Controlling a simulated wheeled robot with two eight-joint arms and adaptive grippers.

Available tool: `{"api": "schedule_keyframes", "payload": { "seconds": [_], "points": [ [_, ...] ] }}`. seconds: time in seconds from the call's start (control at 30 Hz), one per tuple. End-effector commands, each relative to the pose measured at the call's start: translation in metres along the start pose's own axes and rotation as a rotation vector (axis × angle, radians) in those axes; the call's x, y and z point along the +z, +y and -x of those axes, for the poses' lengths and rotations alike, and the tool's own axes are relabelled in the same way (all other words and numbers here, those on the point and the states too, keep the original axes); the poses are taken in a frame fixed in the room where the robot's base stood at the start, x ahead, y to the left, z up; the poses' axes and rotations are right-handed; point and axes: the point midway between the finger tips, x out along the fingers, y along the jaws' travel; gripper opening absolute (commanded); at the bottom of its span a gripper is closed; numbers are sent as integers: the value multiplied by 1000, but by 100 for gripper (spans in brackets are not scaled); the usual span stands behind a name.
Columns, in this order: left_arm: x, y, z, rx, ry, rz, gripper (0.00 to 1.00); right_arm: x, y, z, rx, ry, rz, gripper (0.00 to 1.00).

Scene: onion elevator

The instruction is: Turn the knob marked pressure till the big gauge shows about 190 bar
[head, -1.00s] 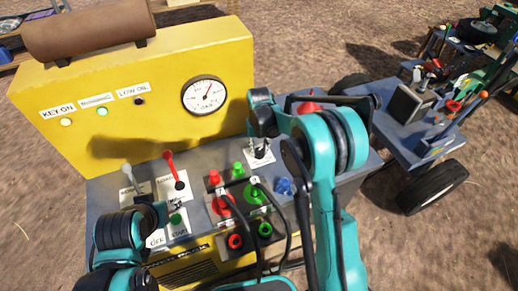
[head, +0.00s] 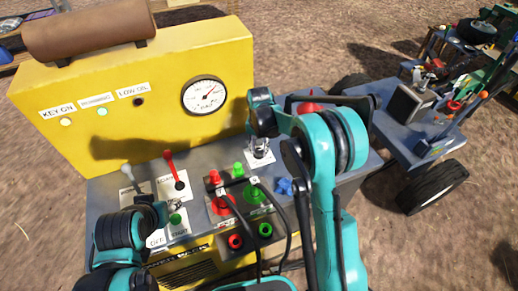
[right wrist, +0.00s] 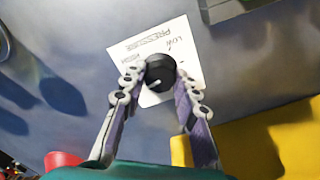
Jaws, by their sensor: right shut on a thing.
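The pressure knob (right wrist: 159,73) is round and black with a white mark, on a white label reading PRESSURE, LOW and HIGH in the right wrist view. My right gripper (right wrist: 160,75) is shut on it, one finger on each side. In the head view my right gripper (head: 260,147) points down at the panel and hides most of the knob. The big gauge (head: 204,95) is a white dial on the yellow panel. Its needle points to the upper right; its numbers are too small to read.
A red-handled lever (head: 170,161) and a grey-knobbed lever (head: 127,171) stand at the panel's left. Red and green couplings with black hoses (head: 232,205) and a blue handle (head: 284,186) lie nearer. A wheeled cart (head: 415,130) stands right.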

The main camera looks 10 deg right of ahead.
Motion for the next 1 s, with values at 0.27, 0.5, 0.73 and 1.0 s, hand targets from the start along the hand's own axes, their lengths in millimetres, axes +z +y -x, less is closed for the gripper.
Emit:
{"api": "schedule_keyframes", "payload": {
  "seconds": [0.27,0.5,0.73,1.0],
  "points": [
    [0,0,0,0,0,0,49,0,0,0,0,0,1,37],
    [0,0,0,0,0,0,49,0,0,0,0,0,2,51],
    [0,0,0,0,0,0,49,0,0,9,0,0,2,51],
    [0,0,0,0,0,0,49,0,0,63,0,0,2,51]
  ]
}}
